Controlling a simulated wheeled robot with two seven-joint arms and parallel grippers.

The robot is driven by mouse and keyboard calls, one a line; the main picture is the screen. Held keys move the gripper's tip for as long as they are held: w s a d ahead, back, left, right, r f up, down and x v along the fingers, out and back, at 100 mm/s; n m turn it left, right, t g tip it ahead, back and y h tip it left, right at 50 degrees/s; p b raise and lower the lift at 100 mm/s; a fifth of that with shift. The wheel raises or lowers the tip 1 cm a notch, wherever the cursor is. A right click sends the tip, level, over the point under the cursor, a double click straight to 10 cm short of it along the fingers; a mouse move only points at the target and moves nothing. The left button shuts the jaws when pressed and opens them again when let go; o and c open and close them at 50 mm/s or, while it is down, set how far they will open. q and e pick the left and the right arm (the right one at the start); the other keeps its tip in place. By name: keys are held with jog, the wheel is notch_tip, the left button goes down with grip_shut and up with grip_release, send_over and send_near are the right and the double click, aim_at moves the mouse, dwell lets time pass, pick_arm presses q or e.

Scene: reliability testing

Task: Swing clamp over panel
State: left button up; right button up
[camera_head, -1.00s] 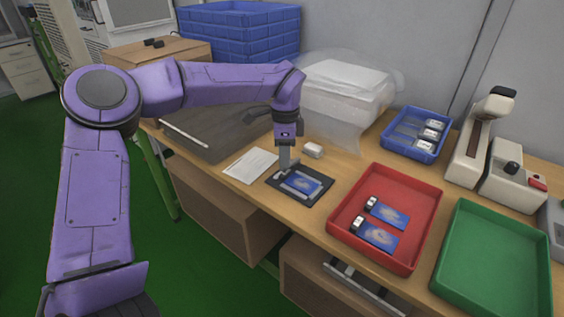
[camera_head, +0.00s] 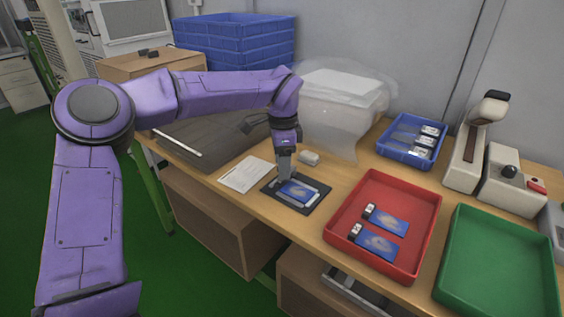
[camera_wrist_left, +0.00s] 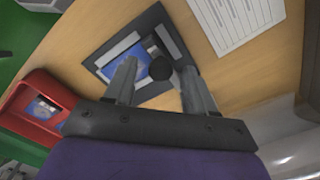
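A blue panel (camera_head: 296,191) lies in a light frame on a dark fixture plate (camera_head: 320,201) on the table. In the left wrist view the panel (camera_wrist_left: 118,63) lies left of a metal clamp (camera_wrist_left: 150,42) with a round black knob (camera_wrist_left: 161,68). My left gripper (camera_head: 284,177) points down at the back left of the fixture. In the wrist view its fingers (camera_wrist_left: 161,75) are apart, with the knob between them and a gap visible on each side. The gripper hides much of the clamp in the head view. My right gripper is not in view.
A red tray (camera_head: 341,244) with two blue cards stands right of the fixture, and a green tray (camera_head: 495,265) beyond it. A white sheet (camera_head: 245,175) lies left. A small white block (camera_head: 309,158) sits behind. A blue bin (camera_head: 384,150) stands at the back right.

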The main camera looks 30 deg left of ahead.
pick_arm(q)
notch_tip(320, 180, up, 10)
jog(key=p, duration=0.1)
jog(key=shift+r, duration=0.25)
dwell(0.6)
